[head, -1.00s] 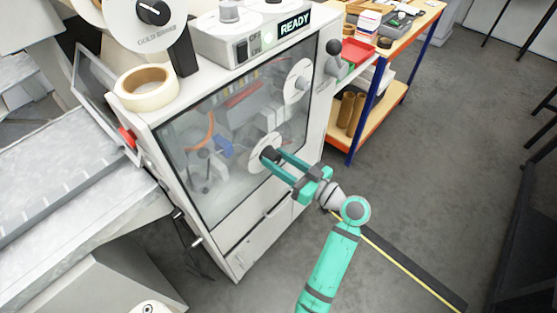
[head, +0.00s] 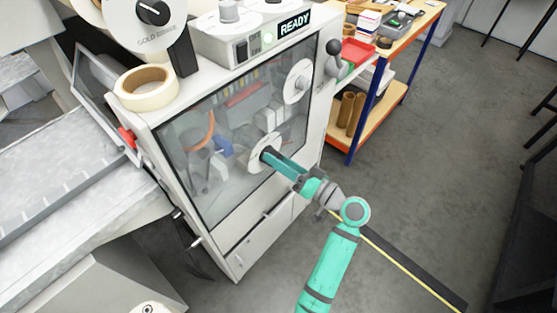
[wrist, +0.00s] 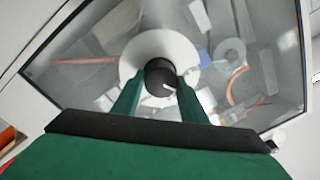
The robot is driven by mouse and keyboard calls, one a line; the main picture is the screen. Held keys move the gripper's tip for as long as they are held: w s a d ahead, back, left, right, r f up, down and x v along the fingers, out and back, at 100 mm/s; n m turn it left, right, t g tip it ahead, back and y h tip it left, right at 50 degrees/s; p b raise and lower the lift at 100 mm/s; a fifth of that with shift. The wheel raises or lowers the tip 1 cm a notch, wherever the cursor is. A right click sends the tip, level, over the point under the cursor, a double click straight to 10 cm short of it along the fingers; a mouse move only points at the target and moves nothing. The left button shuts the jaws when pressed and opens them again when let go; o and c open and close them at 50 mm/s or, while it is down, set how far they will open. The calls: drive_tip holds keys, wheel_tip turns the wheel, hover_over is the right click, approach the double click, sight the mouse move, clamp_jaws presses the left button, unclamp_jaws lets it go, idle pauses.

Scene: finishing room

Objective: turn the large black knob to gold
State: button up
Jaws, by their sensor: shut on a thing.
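A black knob (head: 267,153) sits on a white round dial (head: 257,163) on the machine's glass front. My gripper (head: 271,157) is shut on this knob, one finger on each side. In the wrist view the knob (wrist: 158,74) shows between the fingertips, and its white mark points down and to the right. No lettering is readable on this dial. Another black knob (head: 152,11) is on a larger white disc (head: 160,34) at the top left, lettered GOLD SILVER; my gripper is away from it.
A third dial (head: 298,81) is higher on the glass. A READY display (head: 294,24) and a tape roll (head: 146,87) are on top of the machine.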

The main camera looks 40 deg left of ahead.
drive_tip(key=m, duration=0.5)
drive_tip(key=shift+f+m, duration=0.1)
drive_tip(key=shift+m, duration=0.3)
idle(0.4)
drive_tip(key=o, duration=1)
drive_tip(key=shift+o, duration=0.2)
drive_tip(key=shift+d, duration=0.15)
drive_tip(key=d, duration=1)
drive_tip(key=shift+s+d+f, duration=0.2)
drive_tip(key=shift+s+d, duration=0.1)
